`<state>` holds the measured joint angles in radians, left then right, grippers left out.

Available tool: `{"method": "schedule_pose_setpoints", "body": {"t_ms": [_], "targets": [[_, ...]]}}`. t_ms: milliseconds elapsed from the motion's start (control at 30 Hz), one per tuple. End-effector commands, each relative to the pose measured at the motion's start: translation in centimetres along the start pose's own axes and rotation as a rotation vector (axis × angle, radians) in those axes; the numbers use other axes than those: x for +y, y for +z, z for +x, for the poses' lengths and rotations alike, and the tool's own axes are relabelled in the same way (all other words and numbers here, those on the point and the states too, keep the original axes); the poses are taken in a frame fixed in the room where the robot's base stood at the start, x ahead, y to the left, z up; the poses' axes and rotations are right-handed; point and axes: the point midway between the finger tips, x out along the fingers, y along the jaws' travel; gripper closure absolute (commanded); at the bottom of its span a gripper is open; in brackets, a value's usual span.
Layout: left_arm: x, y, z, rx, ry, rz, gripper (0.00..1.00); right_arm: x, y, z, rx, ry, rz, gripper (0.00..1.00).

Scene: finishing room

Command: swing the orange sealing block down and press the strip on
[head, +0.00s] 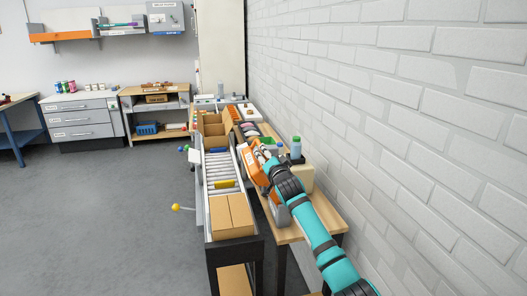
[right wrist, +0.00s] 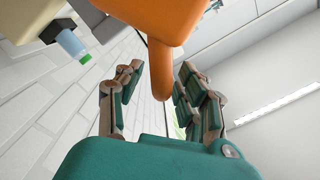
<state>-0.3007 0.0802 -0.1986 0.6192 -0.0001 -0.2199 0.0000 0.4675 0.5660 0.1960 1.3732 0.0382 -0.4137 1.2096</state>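The orange sealing block (head: 254,167) is above the right-hand side of the roller conveyor, partly hidden behind my right gripper (head: 264,156). In the right wrist view the orange block (right wrist: 150,15) fills the top middle, and its rounded orange handle (right wrist: 160,72) reaches down between the fingers. My right gripper (right wrist: 161,80) is open, with clear gaps between the handle and the fingers on both sides. No strip can be made out for sure. My left gripper is not in view.
A closed cardboard box (head: 232,214) sits at the near end of the roller conveyor (head: 222,171). An open carton (head: 213,128) stands at its far end. A bottle with a green cap (head: 296,148) stands on the wooden table (head: 322,211), close to the brick wall (head: 400,110).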

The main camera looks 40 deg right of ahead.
Motion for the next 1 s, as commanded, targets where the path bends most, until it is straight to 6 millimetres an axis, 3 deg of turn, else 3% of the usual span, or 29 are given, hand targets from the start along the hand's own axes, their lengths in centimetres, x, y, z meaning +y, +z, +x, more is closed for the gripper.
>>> {"method": "schedule_pose_setpoints", "body": {"t_ms": [233, 600, 900, 1000], "targets": [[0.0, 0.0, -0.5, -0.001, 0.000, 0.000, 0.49, 0.0, 0.0, 2.2, 0.000, 0.001, 0.001, 0.62], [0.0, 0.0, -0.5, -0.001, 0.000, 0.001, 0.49, 0.0, 0.1, 2.5, -0.001, 0.000, 0.000, 0.62], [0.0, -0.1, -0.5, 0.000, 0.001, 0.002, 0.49, 0.0, 0.1, 2.5, -0.001, 0.000, 0.000, 0.98], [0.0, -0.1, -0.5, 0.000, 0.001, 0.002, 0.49, 0.0, 0.1, 2.5, -0.001, 0.000, 0.000, 1.00]]}}
